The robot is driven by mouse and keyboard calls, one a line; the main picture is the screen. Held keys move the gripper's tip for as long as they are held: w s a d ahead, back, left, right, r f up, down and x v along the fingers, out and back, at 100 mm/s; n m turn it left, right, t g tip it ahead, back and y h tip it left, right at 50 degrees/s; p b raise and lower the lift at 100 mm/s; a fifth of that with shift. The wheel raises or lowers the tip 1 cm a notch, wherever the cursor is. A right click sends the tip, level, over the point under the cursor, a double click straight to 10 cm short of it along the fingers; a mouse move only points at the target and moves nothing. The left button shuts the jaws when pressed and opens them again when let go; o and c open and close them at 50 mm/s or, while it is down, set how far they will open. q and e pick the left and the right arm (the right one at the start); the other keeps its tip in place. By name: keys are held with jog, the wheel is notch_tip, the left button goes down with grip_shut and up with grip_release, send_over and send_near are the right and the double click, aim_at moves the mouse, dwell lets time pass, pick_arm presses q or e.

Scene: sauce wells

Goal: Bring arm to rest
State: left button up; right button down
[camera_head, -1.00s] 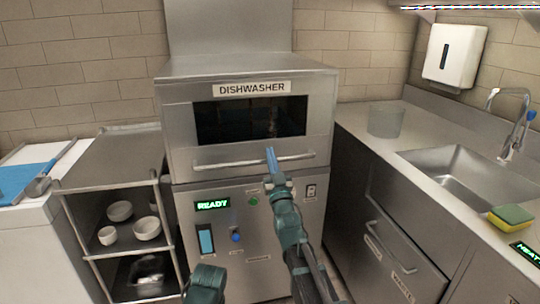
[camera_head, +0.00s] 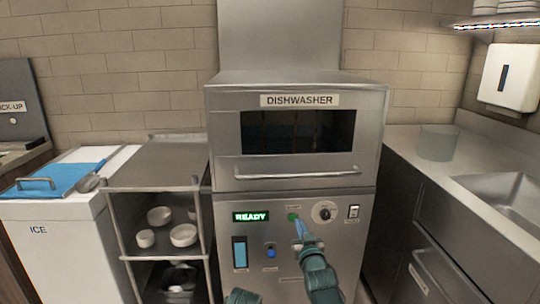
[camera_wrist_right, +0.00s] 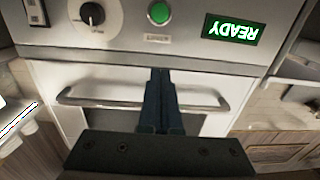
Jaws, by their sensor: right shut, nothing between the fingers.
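My right gripper (camera_head: 298,222) is shut and empty, its blue fingers pointing up in front of the dishwasher's control panel, just under the green button (camera_head: 293,217). In the right wrist view the closed fingers (camera_wrist_right: 160,75) point toward the dishwasher front, across the bar handle (camera_wrist_right: 90,97). The green button shows beyond the tips, apart from them in the picture. My right forearm comes up from the bottom edge. Only a small teal part of my left arm (camera_head: 241,297) shows at the bottom; its gripper is out of view.
The dishwasher (camera_head: 225,110) has its door shut and a lit READY display (camera_head: 251,217). To the left stand a rack (camera_head: 160,165) with white bowls and an ice chest (camera_head: 50,225).

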jog(key=s+a+f+n+g, duration=0.1)
jog(key=s+a+f+g, duration=0.3)
jog(key=f, duration=0.4)
jog(key=s+a+f+g, duration=0.1)
jog(key=s+f+g, duration=0.4)
jog(key=f, duration=0.3)
jog(key=s+f+n+g+h, duration=0.1)
jog(key=s+f+g, duration=0.25)
jog(key=s, duration=0.55)
jog(key=s+f+n+g+h, duration=0.1)
jog(key=s+f+g, duration=0.3)
jog(key=s, duration=0.5)
notch_tip(320, 180, up, 32)
jog(key=g+p, duration=0.1)
jog(key=p, duration=2.9)
jog(key=shift+s+a+f+g, duration=0.25)
jog(key=shift+a+g, duration=0.1)
jog(key=shift+a, duration=0.1)
jog(key=shift+d+h, duration=0.1)
jog(key=shift+h, duration=0.2)
